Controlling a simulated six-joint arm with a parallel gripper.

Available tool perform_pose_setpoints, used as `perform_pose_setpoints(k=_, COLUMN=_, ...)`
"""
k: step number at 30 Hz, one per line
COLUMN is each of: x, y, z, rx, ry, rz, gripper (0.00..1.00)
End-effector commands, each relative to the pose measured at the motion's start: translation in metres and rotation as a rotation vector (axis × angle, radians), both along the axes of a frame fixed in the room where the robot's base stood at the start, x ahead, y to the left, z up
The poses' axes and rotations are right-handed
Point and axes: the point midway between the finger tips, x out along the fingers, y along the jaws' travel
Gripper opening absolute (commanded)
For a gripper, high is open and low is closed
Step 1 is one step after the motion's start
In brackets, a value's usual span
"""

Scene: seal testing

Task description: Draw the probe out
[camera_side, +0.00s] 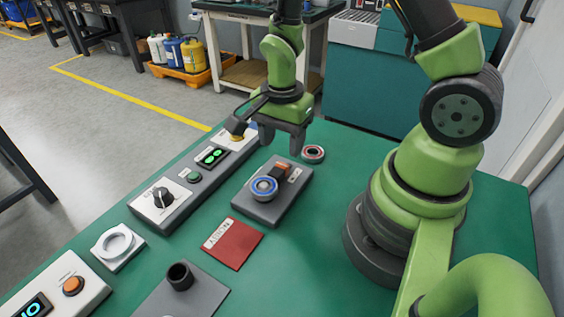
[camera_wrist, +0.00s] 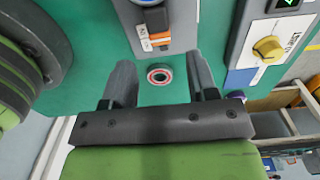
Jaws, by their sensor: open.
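The likely probe is an orange-and-dark piece (camera_side: 281,170) on the grey test block (camera_side: 272,209), beside a small white label. It also shows in the wrist view (camera_wrist: 160,41). A blue-rimmed ring seal (camera_side: 264,187) sits on the same block; the top of the wrist view cuts it off. How deep the piece sits in the block I cannot tell. My gripper (camera_side: 281,143) is open and empty above the table, behind the block in the side view. In the wrist view its two fingers (camera_wrist: 159,68) stand apart, pointing toward the block's near end.
A loose red-and-white ring (camera_side: 313,154) lies on the green table behind the block. A long control panel (camera_side: 176,192) with a knob and green display runs left of it. A red card (camera_side: 233,244), a white ring holder (camera_side: 117,247) and a grey plate with black cup (camera_side: 180,276) lie in front.

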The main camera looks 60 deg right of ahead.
Motion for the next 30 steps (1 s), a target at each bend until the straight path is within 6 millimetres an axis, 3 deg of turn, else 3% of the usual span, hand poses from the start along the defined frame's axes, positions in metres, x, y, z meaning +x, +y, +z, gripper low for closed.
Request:
perform_pose_setpoints(k=9, x=-0.001, y=0.000, z=-0.049, rx=0.001, ry=0.004, rz=0.001, gripper=0.53)
perform_pose_setpoints(k=15, x=0.000, y=0.000, z=-0.061, rx=0.000, ry=0.001, rz=0.001, gripper=0.53)
perform_pose_setpoints(k=23, x=0.000, y=0.000, z=-0.062, rx=0.000, ry=-0.001, rz=0.001, gripper=0.53)
perform_pose_setpoints(k=24, x=0.000, y=0.000, z=-0.062, rx=0.000, ry=-0.001, rz=0.001, gripper=0.51)
perform_pose_setpoints(k=30, x=0.000, y=0.000, z=-0.061, rx=0.000, ry=-0.001, rz=0.001, gripper=0.05)
